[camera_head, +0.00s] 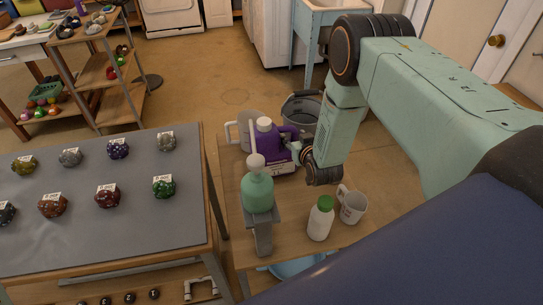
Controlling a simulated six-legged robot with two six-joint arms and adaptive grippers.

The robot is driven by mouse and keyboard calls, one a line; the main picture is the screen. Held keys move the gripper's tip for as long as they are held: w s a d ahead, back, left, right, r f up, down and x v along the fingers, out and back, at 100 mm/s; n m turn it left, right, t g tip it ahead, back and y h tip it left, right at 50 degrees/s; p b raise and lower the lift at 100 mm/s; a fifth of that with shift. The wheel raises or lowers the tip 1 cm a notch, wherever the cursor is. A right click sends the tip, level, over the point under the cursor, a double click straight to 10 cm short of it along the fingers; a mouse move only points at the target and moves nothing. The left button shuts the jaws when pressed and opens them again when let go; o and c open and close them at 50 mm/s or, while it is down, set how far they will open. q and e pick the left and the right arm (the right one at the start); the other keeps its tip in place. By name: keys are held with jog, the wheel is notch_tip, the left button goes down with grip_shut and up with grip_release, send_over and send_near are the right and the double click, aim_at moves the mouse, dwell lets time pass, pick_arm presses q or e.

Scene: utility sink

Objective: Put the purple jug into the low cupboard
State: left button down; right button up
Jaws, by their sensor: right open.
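The purple jug (267,144) stands upright on a small wooden table (233,222) in the middle of the head view. It has a white cap and a pale label low on its front. My left gripper is out of view. I cannot pick out the low cupboard with certainty.
A grey pitcher (245,124) and a dark bucket (301,109) are behind. A grey-topped table (110,235) with labelled stones is left.

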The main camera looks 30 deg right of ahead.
jog(key=shift+w+d+f, duration=0.1)
jog(key=shift+w+f, duration=0.15)
jog(key=shift+w, duration=0.1)
jog(key=shift+s+r, duration=0.1)
jog(key=shift+r, duration=0.05)
jog(key=c, duration=0.3)
grip_shut()
dwell(0.4)
